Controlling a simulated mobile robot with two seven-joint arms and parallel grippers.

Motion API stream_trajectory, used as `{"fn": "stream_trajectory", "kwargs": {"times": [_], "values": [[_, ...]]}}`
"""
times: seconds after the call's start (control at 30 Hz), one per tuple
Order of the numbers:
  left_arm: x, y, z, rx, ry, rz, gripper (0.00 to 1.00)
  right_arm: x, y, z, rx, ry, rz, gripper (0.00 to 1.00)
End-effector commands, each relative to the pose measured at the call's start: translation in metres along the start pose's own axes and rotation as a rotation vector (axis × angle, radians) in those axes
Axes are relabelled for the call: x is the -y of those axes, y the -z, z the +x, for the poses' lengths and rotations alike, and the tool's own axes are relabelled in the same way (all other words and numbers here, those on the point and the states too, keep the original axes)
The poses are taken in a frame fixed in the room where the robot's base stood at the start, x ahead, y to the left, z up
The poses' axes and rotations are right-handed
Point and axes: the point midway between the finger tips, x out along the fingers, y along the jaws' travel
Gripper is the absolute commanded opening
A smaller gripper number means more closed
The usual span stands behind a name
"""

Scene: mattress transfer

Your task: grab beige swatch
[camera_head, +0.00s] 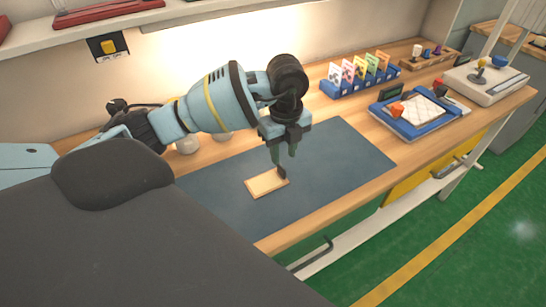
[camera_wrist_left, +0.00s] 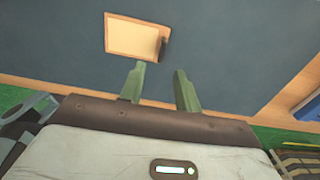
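The beige swatch (camera_head: 266,183) is a flat rectangle lying on the dark blue-grey mat (camera_head: 340,160) on the workbench. It also shows in the left wrist view (camera_wrist_left: 131,38), with a small dark piece at its right edge. My left gripper (camera_head: 284,172) points down over the mat at the swatch's far right corner in the head view. In the left wrist view its two green fingers (camera_wrist_left: 163,75) stand apart with nothing between them, and the swatch lies beyond the left finger's tip. I cannot tell the exact height above the mat. My right gripper is not in view.
A blue rack of coloured cards (camera_head: 358,76) and a blue tray with a white pad (camera_head: 412,118) stand to the right. A grey box with a joystick (camera_head: 486,80) is at the far right. Two pale round items sit behind the mat. The mat's right part is clear.

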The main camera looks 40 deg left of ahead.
Motion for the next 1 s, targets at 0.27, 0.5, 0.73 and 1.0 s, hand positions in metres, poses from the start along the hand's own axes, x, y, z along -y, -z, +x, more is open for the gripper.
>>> {"fn": "stream_trajectory", "kwargs": {"times": [0.27,0.5,0.73,1.0], "values": [[0.0,0.001,0.018,-0.001,0.0,0.002,0.33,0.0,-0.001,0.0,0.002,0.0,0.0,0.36],[0.0,0.002,0.044,-0.004,-0.002,0.001,0.33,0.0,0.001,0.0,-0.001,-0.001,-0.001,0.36],[0.001,0.002,0.068,-0.003,-0.001,0.003,0.33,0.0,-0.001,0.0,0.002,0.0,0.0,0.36],[0.001,0.002,0.069,-0.002,0.001,0.003,0.31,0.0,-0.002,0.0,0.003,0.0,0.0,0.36]]}}
